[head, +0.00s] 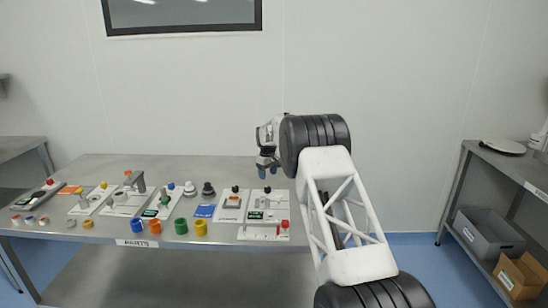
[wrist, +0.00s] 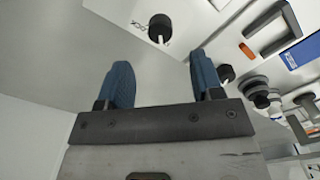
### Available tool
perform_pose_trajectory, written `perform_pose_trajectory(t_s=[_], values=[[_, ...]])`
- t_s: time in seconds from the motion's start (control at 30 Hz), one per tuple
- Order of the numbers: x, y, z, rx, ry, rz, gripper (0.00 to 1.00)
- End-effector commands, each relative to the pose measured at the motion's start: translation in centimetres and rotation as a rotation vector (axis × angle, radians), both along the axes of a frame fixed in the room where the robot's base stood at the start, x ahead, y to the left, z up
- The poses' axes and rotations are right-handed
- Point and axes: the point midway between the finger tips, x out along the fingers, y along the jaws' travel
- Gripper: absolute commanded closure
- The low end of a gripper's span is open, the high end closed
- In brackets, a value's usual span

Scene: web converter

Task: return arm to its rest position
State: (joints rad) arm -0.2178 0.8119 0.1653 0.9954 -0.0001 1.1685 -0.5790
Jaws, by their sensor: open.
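My gripper (head: 268,168) hangs over the right part of the steel table (head: 120,167) in the head view, above the small panels there. In the wrist view its two blue fingers (wrist: 162,84) stand wide apart with nothing between them. A black knob (wrist: 160,28) on a pale plate shows beyond the fingers, and another black knob (wrist: 226,73) sits beside the right finger. My white arm crosses the right half of the head view and hides what is behind it.
Blue, green and yellow rings (head: 181,226) stand along the table's front edge by the "PARTS" label (head: 137,243). Several small control panels (head: 232,205) cover the table. A shelf with a grey bin (head: 488,233) and a cardboard box (head: 520,275) stands at right.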

Motion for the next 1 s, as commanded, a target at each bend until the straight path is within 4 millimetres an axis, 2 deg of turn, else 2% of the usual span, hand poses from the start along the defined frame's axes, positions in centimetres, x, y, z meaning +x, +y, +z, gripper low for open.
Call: perform_pose_trajectory(t_s=[0.17,0.37,0.7,1.0], values=[[-1.0,-0.8,2.0,0.002,-0.007,-0.018,0.4],[-3.3,-2.5,5.6,0.004,-0.018,-0.053,0.4],[-8.9,-5.9,12.3,0.008,-0.039,-0.13,0.4],[-14.6,-8.8,17.5,0.013,-0.056,-0.197,0.4]])
